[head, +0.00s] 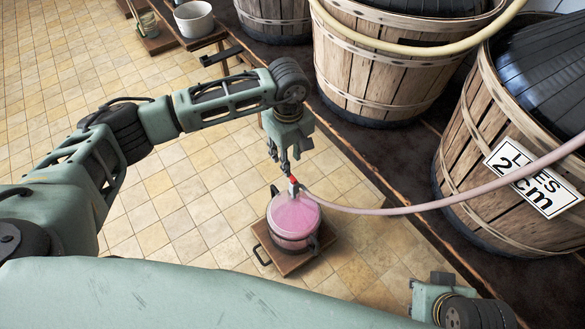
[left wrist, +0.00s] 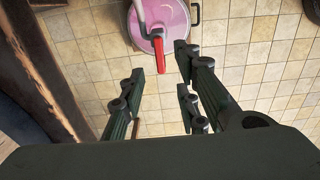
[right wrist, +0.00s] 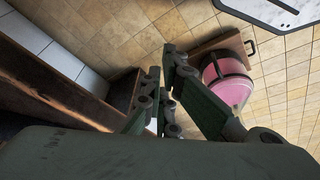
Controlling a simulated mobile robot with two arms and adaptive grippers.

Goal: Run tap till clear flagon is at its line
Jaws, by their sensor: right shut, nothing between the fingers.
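The clear flagon (head: 293,222) stands on a wooden board with dark handles; pink liquid shows inside it. Its level against a line cannot be read. The tap (head: 293,187), with a red lever, sits at the flagon's mouth on a pink hose (head: 400,210). The red lever (left wrist: 159,52) shows in the left wrist view. My left gripper (head: 284,163) is just above the tap, its fingers apart and the lever showing beyond the gap. My right gripper (right wrist: 163,68) is shut and empty, away from the flagon (right wrist: 232,92), which shows with a dark band around it.
Wooden tubs (head: 385,65) with dark covers stand on a dark ledge at the right. One bears a "LEES 2 cm" sign (head: 535,177). A white pot (head: 194,18) stands at the top. Tiled floor (head: 160,190) is clear left of the flagon.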

